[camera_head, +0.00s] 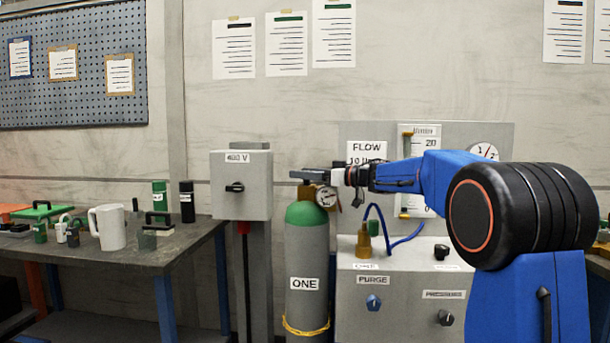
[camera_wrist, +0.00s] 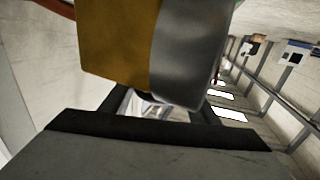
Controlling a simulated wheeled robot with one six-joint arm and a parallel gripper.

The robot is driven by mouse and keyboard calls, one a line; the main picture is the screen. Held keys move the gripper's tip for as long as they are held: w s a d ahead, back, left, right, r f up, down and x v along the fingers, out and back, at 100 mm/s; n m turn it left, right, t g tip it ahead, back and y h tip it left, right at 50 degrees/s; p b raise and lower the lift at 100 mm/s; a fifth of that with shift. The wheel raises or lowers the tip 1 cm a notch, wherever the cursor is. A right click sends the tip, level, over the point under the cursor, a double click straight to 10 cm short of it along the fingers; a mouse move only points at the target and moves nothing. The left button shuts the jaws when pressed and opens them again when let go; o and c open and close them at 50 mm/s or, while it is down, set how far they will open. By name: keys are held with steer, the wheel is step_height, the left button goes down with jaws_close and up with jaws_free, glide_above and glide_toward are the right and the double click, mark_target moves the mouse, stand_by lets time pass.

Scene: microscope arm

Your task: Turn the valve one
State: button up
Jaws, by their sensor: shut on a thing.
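The gas cylinder labelled ONE (camera_head: 305,255) stands upright, with a grey body, a green shoulder and a yellow band low down. Its brass valve (camera_head: 306,194) is at the top, with a round gauge (camera_head: 326,196) at its right side. My gripper (camera_head: 312,174) reaches in from the right at the top of this valve and is shut on it. In the wrist view the brass and grey valve (camera_wrist: 118,45) fills the upper middle, close to my gripper's dark parts. The fingertips and exact contact are partly hidden.
A panel with PURGE and PRESSURE knobs (camera_head: 400,300) and a blue hose (camera_head: 400,243) is at the right. A workbench (camera_head: 150,258) with a mug and small items is at the left.

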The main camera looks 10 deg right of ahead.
steer(key=o, duration=1)
steer(key=shift+o, duration=0.2)
steer(key=shift+d, duration=0.15)
steer(key=v, duration=1.7)
steer(key=shift+o, duration=0.2)
steer(key=shift+s, duration=0.15)
